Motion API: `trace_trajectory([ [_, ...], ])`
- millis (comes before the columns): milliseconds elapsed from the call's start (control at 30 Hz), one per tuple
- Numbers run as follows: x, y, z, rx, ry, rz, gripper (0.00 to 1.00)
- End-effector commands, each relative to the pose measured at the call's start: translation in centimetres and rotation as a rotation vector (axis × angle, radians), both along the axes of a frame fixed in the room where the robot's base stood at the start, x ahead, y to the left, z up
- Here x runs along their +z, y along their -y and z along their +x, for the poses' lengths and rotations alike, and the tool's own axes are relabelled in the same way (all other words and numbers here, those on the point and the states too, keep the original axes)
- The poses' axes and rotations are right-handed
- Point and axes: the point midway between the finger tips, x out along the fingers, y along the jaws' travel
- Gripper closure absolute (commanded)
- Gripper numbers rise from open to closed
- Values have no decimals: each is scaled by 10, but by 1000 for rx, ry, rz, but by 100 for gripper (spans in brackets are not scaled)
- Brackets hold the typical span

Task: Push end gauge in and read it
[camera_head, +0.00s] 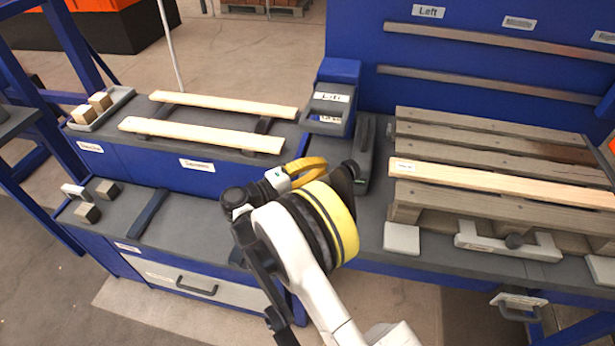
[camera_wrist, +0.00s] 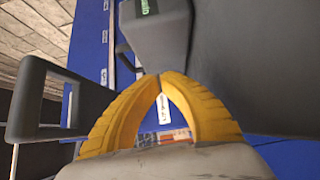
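A dark grey block-like fixture (camera_head: 366,150), which looks like the end gauge, stands at the left end of the pallet (camera_head: 490,150). In the wrist view a grey block (camera_wrist: 160,40) with a small green marking at its top edge is just beyond my fingertips; the marking is too small to read. My gripper (camera_head: 322,166) is in front of the fixture, left of the pallet. In the wrist view its yellow fingers (camera_wrist: 160,80) meet at the tips, with nothing seen between them. Whether the tips touch the block cannot be told.
A grey bin labelled Left (camera_head: 330,108) stands behind my gripper. A pale board (camera_head: 510,184) lies across the pallet. Two boards (camera_head: 205,134) lie on the left bench, beside a tray with wooden blocks (camera_head: 100,108). A grey loop handle (camera_wrist: 40,100) is left of my fingers.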

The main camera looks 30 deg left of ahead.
Motion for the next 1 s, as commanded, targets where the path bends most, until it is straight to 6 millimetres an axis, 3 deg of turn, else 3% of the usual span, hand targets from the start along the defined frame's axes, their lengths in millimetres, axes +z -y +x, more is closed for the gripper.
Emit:
trace_trajectory([
  [100, -3, 15, 17, -2, 0, 0, 100],
  [333, -1, 42, 22, -1, 0, 0, 100],
  [833, 0, 51, 24, -1, 0, 0, 100],
  [1000, 0, 83, 32, -4, 0, 0, 100],
])
